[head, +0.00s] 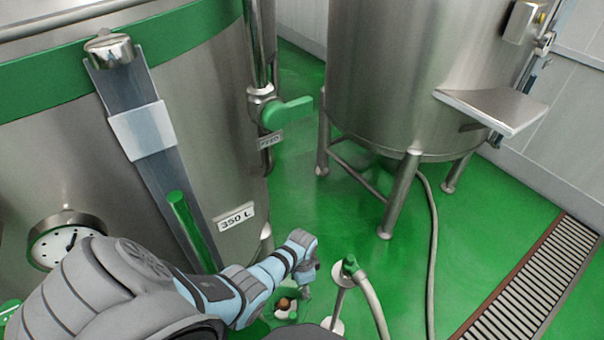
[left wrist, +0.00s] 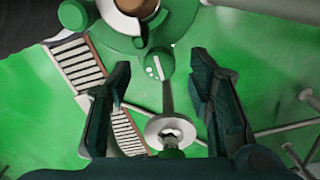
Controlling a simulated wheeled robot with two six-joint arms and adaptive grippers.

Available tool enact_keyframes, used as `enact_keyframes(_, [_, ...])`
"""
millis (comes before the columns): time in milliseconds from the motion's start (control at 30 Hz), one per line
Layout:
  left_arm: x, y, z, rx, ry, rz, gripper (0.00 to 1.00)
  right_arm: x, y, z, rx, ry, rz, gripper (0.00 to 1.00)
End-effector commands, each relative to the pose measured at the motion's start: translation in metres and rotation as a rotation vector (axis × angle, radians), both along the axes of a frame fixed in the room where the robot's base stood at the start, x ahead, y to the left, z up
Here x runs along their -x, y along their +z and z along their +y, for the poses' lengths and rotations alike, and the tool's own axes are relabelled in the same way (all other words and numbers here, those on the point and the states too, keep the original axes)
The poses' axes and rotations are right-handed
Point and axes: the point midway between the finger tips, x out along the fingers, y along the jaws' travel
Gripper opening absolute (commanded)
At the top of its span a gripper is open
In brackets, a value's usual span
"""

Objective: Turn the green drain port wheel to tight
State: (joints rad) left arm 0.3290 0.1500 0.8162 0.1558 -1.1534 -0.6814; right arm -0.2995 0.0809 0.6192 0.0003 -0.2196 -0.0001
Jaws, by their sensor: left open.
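The green wheel (left wrist: 118,42) is cut off by the top edge of the left wrist view. It surrounds a pale ring with a brown centre, and a small green tab with white marks (left wrist: 158,64) sits beside it. In the head view a small green and white fitting with a brown part (head: 285,307) lies low, just below my left gripper (head: 306,272), and is partly hidden. In the left wrist view my left gripper (left wrist: 160,90) is open, its fingers apart with nothing held between them. The wheel lies beyond the fingertips, apart from them. My right gripper is not in view.
A steel tank with a green band (head: 60,90) stands at the left, with a green-handled valve (head: 287,112). Another steel tank (head: 390,80) stands on legs behind. A hose (head: 375,305) hangs from a green-topped stand. A floor drain (head: 545,285) runs at the right.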

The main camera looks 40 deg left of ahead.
Motion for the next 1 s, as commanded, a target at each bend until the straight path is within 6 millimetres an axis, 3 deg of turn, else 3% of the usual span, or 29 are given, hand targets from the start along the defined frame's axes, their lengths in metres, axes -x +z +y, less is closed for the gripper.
enact_keyframes(300, [0.002,0.077,0.000,-0.001,-0.001,-0.002,0.47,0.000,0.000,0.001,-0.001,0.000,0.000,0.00])
enact_keyframes(400, [0.002,0.093,0.000,-0.001,-0.001,0.002,0.47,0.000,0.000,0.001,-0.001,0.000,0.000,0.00])
enact_keyframes(1000, [0.003,0.100,-0.001,-0.001,0.000,0.001,0.47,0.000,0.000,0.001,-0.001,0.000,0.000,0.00])
